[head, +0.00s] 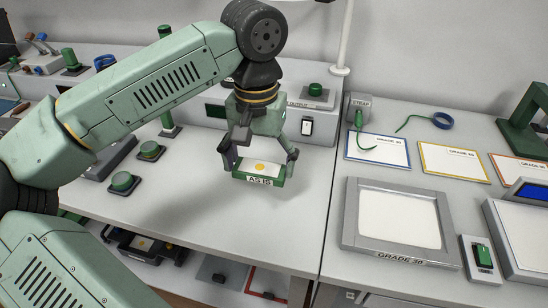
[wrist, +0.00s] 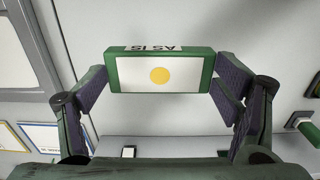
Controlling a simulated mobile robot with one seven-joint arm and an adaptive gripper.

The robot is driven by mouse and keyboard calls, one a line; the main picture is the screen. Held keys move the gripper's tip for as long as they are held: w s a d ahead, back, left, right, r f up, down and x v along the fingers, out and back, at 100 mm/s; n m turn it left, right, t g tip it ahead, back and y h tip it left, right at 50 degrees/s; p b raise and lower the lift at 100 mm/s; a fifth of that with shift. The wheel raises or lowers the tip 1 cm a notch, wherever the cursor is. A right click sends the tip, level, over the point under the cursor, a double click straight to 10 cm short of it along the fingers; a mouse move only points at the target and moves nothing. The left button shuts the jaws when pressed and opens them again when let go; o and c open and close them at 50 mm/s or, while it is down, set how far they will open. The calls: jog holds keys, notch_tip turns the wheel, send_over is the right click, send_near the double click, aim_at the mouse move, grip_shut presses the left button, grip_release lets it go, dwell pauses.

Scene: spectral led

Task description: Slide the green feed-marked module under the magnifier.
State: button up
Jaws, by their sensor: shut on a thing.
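A green block-shaped module (head: 262,181) with a white top, a yellow dot and a side label reading "AS IS" is in my gripper (head: 259,162). I see no feed mark on it. The wrist view shows the same module (wrist: 160,93) between the two dark finger pads of my gripper (wrist: 162,80), held at its short ends. In the head view it appears above the bench; its exact height I cannot tell. A white post (head: 344,38) rises behind the bench, its top out of frame. I cannot identify a magnifier.
A grey-framed white panel marked "GRADE 30" (head: 380,251) lies to the right, with a green switch (head: 483,255) beside it. Grade cards (head: 378,149) lie behind. Green-knobbed parts (head: 124,181) stand to the left. The bench (head: 287,225) between module and panel is clear.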

aim_at(261, 197)
jog(key=shift+f+b, duration=1.8)
jog(key=shift+f, duration=1.1)
jog(key=shift+f+b, duration=0.45)
jog(key=o, duration=1.1)
